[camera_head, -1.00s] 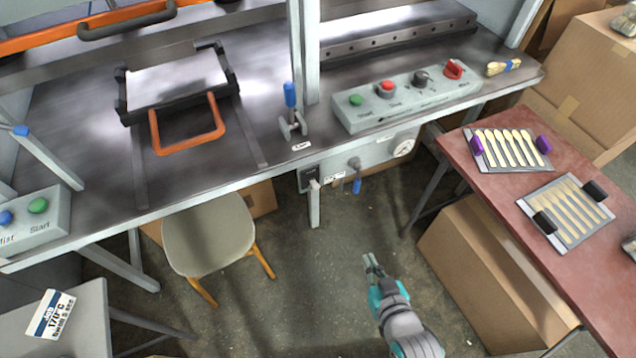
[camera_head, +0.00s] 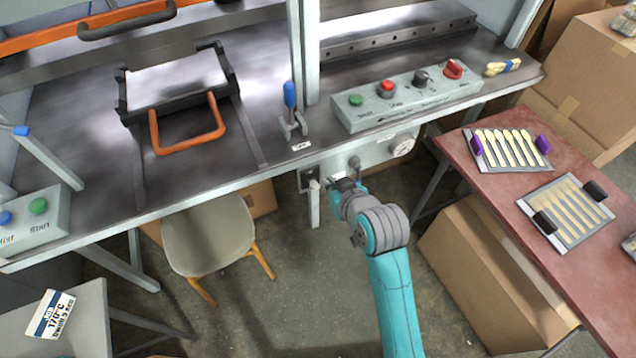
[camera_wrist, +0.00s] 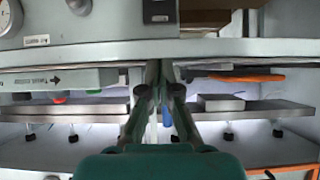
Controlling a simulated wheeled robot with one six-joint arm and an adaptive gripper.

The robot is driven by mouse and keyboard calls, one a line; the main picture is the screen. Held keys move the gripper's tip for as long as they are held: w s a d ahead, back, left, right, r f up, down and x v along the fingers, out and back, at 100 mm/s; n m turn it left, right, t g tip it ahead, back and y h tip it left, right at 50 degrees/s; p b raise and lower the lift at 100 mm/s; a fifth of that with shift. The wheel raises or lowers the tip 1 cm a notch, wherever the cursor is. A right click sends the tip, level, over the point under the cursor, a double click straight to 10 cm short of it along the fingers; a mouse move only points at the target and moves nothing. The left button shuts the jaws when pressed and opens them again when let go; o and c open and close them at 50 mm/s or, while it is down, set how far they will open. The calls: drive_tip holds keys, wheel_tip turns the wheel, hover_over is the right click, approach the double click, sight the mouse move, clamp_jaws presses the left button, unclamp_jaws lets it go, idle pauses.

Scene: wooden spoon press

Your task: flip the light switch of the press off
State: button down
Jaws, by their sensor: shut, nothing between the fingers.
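The light switch (camera_head: 307,177) is a small dark plate on the grey front panel below the press table's edge, left of the valve. It is small here, and I cannot tell its rocker position. In the wrist view a dark switch-like plate (camera_wrist: 159,11) shows at the top middle, cut off by the frame edge. My gripper (camera_head: 334,184) is just right of the switch, in front of the panel, with its fingers shut and empty. In the wrist view the fingers (camera_wrist: 160,66) point up toward the panel. I cannot tell whether they touch it.
A valve (camera_head: 354,163) and a round gauge (camera_head: 403,147) sit on the panel to the right. A table leg (camera_head: 314,206) stands below the switch. A chair (camera_head: 208,238) is at the left, and a red table (camera_head: 492,187) at the right.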

drive_tip(key=shift+w+r, duration=0.1)
drive_tip(key=shift+w, duration=0.05)
hover_over(318, 184)
drive_tip(key=f, duration=0.5)
drive_tip(key=shift+a+f, duration=0.3)
drive_tip(key=shift+a, duration=0.05)
drive_tip(key=shift+s+d+f, duration=0.1)
drive_tip(key=shift+s+f, duration=0.25)
drive_tip(key=shift+f, duration=0.25)
drive_tip(key=shift+s+d+f, duration=0.1)
drive_tip(key=shift+s+f, duration=0.2)
drive_tip(key=shift+f, duration=0.3)
drive_tip(key=shift+s+f, duration=0.2)
drive_tip(key=shift+f, duration=0.5)
